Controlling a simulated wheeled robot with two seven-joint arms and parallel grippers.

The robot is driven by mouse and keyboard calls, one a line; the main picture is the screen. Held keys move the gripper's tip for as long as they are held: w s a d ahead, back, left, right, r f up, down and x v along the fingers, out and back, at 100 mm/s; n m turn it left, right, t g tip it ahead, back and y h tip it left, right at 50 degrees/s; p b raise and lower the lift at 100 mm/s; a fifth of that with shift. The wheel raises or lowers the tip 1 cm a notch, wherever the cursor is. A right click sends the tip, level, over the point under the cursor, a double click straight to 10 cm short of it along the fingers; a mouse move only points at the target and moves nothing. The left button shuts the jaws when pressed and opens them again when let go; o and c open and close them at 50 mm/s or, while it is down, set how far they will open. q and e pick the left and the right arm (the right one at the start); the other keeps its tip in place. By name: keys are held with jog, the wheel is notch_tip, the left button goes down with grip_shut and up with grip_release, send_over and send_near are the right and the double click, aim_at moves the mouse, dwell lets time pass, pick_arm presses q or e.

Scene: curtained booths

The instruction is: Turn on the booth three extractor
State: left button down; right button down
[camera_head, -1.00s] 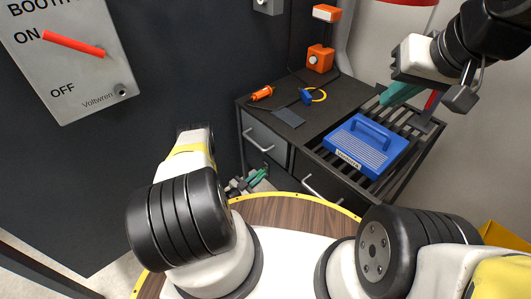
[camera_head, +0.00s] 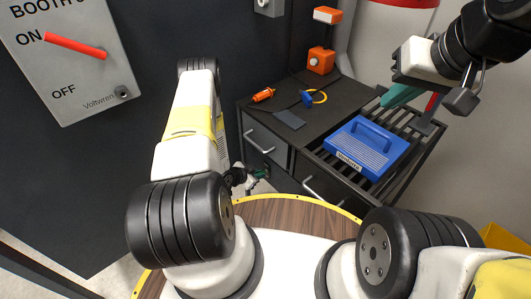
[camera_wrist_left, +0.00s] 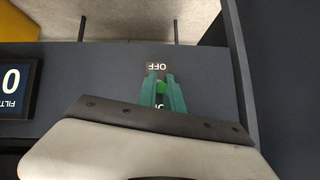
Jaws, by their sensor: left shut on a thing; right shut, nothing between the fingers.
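A grey wall panel (camera_head: 72,65) marked ON and OFF shows in the head view, its red lever (camera_head: 62,45) pointing to ON. In the left wrist view, a small bright green knob (camera_wrist_left: 160,87) stands on a dark grey surface, with an upside-down OFF label (camera_wrist_left: 159,66) beyond it and a partly hidden label on the near side. My left gripper (camera_wrist_left: 160,77) is shut on this knob. In the head view my left gripper (camera_head: 257,174) is low beside the cabinet, mostly hidden. My right gripper (camera_head: 400,95) is shut and empty over the rack.
A blue box (camera_head: 366,147) lies on the slatted rack. A FILTER display (camera_wrist_left: 14,88) reading 0 is left of the knob.

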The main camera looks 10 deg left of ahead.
pick_arm(q)
jog(key=shift+r+g+y, duration=0.35)
jog(key=shift+g+y, duration=0.25)
jog(key=shift+g, duration=0.1)
jog(key=c, duration=1.5)
grip_release()
jog(key=v, duration=0.7)
jog(key=shift+s+a+r, duration=0.1)
jog(key=shift+r, duration=0.25)
